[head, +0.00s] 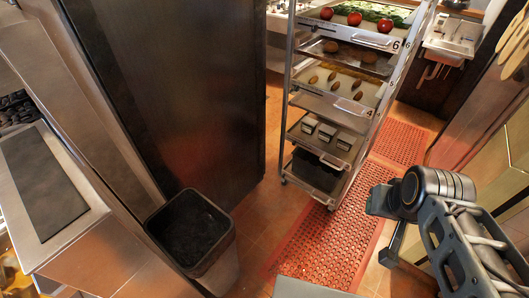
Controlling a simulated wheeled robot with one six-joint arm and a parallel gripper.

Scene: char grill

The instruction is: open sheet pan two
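A tall metal rack (287,90) stands at top centre with several sheet pans stacked in it. The second pan from the bottom (323,152) holds small metal containers (326,131). It appears to sit within the rack, above a dark lowest pan (316,172). My gripper (388,254) hangs at the lower right beside my dark wrist, in front of the rack and apart from it. Its fingers do not show clearly, so I cannot tell whether it is open.
A black bin (190,235) stands on the tiled floor at lower centre-left, beside a tall dark metal panel (180,90). A red perforated mat (335,230) covers the floor before the rack. A sink (450,40) is at upper right. Counters line both sides.

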